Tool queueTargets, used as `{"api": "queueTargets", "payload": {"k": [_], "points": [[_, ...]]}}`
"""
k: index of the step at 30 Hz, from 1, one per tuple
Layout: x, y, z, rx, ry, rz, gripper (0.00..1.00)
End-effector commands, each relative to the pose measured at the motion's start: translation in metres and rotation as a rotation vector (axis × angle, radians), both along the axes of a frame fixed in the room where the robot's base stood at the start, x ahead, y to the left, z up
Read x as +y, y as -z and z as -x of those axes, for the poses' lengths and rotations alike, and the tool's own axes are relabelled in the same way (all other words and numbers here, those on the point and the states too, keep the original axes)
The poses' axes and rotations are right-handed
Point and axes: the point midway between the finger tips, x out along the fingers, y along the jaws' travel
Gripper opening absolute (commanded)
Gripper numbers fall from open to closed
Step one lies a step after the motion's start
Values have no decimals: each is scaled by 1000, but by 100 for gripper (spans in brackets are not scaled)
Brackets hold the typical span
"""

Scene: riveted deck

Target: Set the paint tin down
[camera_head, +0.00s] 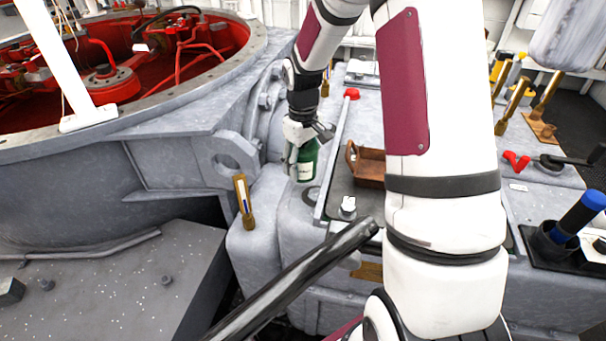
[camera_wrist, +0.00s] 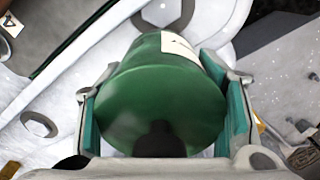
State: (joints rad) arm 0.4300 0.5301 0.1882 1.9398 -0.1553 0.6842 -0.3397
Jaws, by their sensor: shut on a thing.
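The paint tin (camera_head: 306,163) is a green cylinder with a pale label. In the wrist view its green round end (camera_wrist: 150,105) fills the middle of the picture, and part of the label shows at the top. My gripper (camera_head: 303,150) is shut on the tin, with one finger on each side of it. In the head view the tin looks upright, over the grey metal surface left of the dark mat. I cannot tell whether its base touches the surface. The gripper hides the tin's upper part.
A brown wooden tray (camera_head: 368,166) stands on the dark mat to the right. A brass fitting (camera_head: 243,202) stands at the left edge. A large round well with red machinery (camera_head: 110,85) lies behind left. A dark bar (camera_head: 300,280) crosses the front. A blue-capped cylinder (camera_head: 578,217) stands far right.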

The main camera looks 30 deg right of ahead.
Motion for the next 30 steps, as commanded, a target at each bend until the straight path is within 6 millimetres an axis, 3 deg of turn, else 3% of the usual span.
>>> {"api": "queueTargets", "payload": {"k": [5,12,25,26,28,30], "points": [[0,10,0,-1,0,0,6],[0,39,0,0,0,0,6],[0,44,-1,-2,0,1,6],[0,44,0,0,0,0,66],[0,44,0,0,0,0,80],[0,44,0,0,0,0,80]]}}
